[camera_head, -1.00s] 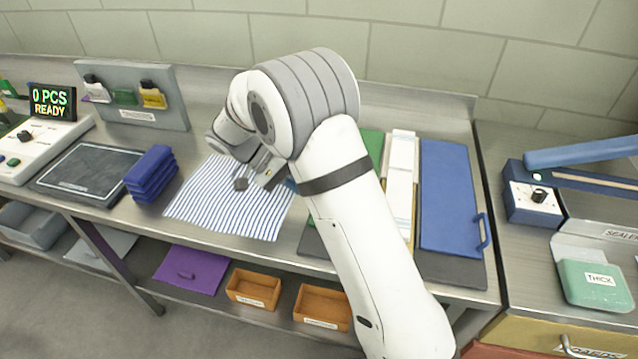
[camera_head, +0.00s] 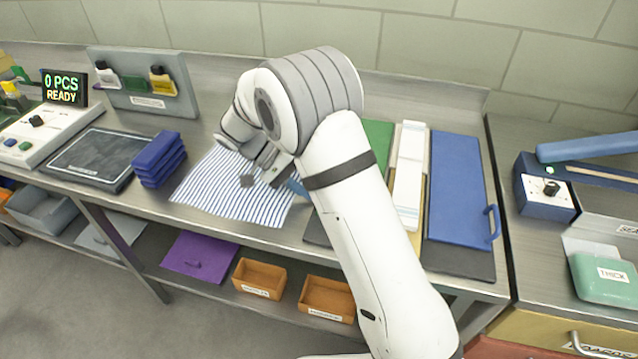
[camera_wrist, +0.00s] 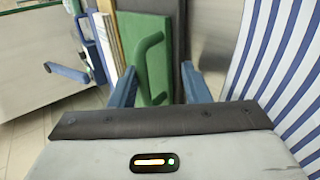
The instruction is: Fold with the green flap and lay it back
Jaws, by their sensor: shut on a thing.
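My gripper (camera_wrist: 160,88) shows its two blue fingers in the wrist view, one on each side of the green handle, and it is shut on the green flap by that handle. The green flap (camera_wrist: 168,30) with its handle (camera_wrist: 150,55) fills the space beyond the fingers. In the head view the green flap (camera_head: 378,142) lies on the bench, mostly hidden behind my arm. There the gripper (camera_head: 296,186) shows only a bit of blue finger; the grip itself is hidden. A blue-and-white striped sheet (camera_head: 225,190) lies flat to the left of the gripper.
Right of the green flap are a white strip (camera_head: 408,180) and a blue flap (camera_head: 456,190) with a handle. A stack of folded blue cloth (camera_head: 158,160) stands left of the sheet. A purple flap (camera_head: 200,255) and orange bins (camera_head: 258,277) sit on the lower shelf.

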